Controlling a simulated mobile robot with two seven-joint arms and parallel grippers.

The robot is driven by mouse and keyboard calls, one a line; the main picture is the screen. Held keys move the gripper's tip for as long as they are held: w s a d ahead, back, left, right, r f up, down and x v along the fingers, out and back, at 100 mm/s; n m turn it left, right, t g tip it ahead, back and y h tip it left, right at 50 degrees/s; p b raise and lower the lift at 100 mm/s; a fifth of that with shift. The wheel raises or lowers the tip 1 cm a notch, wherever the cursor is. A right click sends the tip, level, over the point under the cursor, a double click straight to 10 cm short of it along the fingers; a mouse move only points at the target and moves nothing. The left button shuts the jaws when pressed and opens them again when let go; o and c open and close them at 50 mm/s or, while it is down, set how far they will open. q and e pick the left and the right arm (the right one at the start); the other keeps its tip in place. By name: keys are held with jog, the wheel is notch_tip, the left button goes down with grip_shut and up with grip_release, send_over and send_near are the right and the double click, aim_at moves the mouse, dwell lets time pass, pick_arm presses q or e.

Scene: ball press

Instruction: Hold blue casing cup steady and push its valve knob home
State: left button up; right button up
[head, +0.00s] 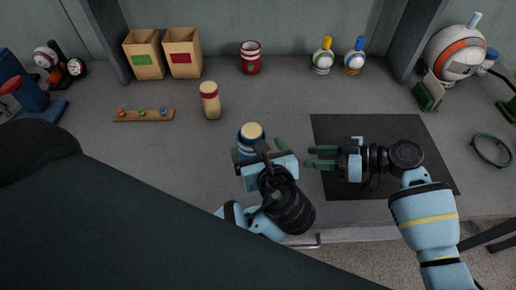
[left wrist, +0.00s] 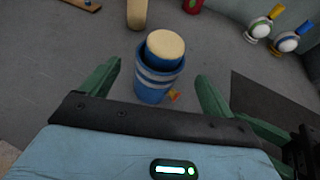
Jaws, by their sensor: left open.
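The blue casing cup (head: 246,148) stands upright on the grey table, with white stripes and a cream-topped plug (head: 252,131) rising out of it. In the left wrist view the cup (left wrist: 153,88) stands between the fingers of my open left gripper (left wrist: 158,78), with gaps on both sides. A small orange piece (left wrist: 174,96), seemingly the valve knob, sticks out at the cup's lower right; it is hidden in the head view. My right gripper (head: 312,157) is open and empty to the right of the cup, fingers pointing toward it.
A dark mat (head: 385,130) lies under my right gripper. A cream cylinder with a red band (head: 210,101) and a wooden strip with knobs (head: 144,115) are at the left. A red cup (head: 251,58), two bins and two ball bottles stand along the back. A green ring (head: 491,150) lies far right.

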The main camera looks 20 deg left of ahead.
pick_arm(q)
jog(key=shift+x, duration=4)
